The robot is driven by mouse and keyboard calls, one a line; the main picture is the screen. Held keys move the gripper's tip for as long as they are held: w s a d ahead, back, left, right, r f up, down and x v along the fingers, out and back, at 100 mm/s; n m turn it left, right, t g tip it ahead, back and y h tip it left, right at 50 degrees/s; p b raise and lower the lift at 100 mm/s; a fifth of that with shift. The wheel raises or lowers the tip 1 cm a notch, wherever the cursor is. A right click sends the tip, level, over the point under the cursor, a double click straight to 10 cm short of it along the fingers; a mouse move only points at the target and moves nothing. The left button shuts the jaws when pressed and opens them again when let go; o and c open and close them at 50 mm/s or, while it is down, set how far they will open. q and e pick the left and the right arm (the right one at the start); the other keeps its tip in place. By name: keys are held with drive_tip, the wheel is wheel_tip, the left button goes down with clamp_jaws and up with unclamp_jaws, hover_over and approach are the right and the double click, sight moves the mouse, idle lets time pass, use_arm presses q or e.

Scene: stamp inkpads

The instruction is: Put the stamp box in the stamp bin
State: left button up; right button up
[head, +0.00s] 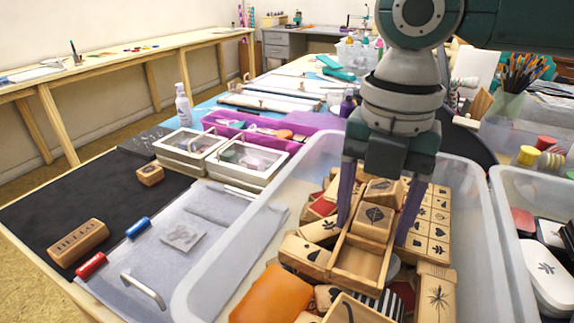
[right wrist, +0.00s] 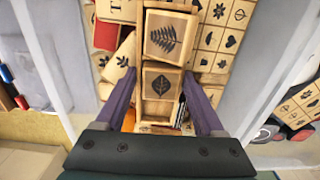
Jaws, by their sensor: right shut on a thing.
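The stamp box (head: 357,263) is a light wooden open tray with compartments; some hold wooden stamps with leaf prints. My right gripper (head: 377,232) points down with its purple fingers on either side of the box and is shut on it. In the right wrist view, the stamp box (right wrist: 139,90) lies between the fingers of the gripper (right wrist: 160,75), with a fern stamp and a leaf stamp in it. The stamp bin (head: 232,268) is a translucent plastic tub full of wooden stamps. The box is inside its outline, over or on the stamps; contact below is hidden. My left gripper is not in view.
A second clear bin (head: 507,208) with inkpads stands close on the right. Left of the stamp bin are a grey cloth, a black mat (head: 40,212), a HELLO stamp (head: 78,242) and two lidded boxes. A purple tray (head: 285,121) and a pencil cup (head: 508,103) stand behind.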

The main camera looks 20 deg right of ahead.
drive_tip(key=o, duration=1.4)
drive_tip(key=shift+f, duration=0.1)
wheel_tip(320, 180, up, 12)
drive_tip(key=p, duration=0.2)
drive_tip(key=shift+p, duration=0.3)
